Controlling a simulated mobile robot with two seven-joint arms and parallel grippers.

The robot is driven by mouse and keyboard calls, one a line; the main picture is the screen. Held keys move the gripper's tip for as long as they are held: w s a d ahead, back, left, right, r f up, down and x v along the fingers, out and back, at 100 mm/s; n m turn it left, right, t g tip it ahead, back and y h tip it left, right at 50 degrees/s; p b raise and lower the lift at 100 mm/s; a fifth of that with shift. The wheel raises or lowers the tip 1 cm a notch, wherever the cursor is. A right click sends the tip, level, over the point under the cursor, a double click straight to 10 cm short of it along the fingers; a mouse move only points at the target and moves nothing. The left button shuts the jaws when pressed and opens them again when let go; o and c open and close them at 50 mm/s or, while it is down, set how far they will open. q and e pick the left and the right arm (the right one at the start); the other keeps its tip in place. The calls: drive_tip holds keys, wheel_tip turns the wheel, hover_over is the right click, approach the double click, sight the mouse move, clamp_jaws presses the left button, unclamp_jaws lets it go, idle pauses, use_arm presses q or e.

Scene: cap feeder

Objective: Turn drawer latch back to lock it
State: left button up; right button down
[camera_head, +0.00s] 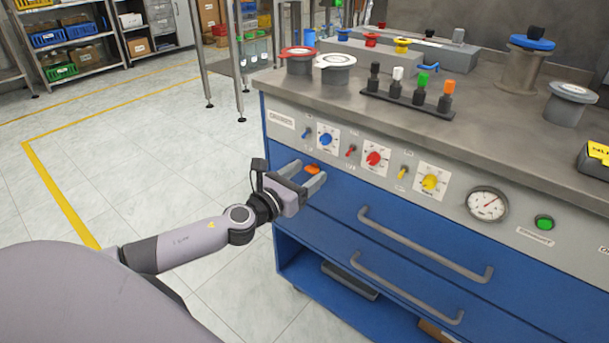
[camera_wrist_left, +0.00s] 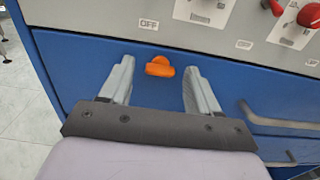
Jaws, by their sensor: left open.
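The drawer latch is a small orange knob (camera_head: 312,169) on the blue drawer front (camera_head: 345,196), near its upper left corner. In the left wrist view the orange latch (camera_wrist_left: 160,67) sits between the fingertips, slightly ahead of them, its longer part lying roughly sideways. My left gripper (camera_head: 305,178) is open in front of the latch, with one finger on each side and visible gaps to it. The left gripper also shows in the left wrist view (camera_wrist_left: 158,85), holding nothing. My right gripper is not in view.
Above the drawer is a grey panel with blue, red and yellow knobs (camera_head: 373,158) and a gauge (camera_head: 487,204). Drawer handles (camera_head: 424,243) stick out to the right of the latch. The floor left of the cabinet (camera_head: 130,150) is clear.

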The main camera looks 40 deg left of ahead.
use_arm(q)
drive_tip(key=c, duration=1.1)
drive_tip(key=shift+o, duration=0.3)
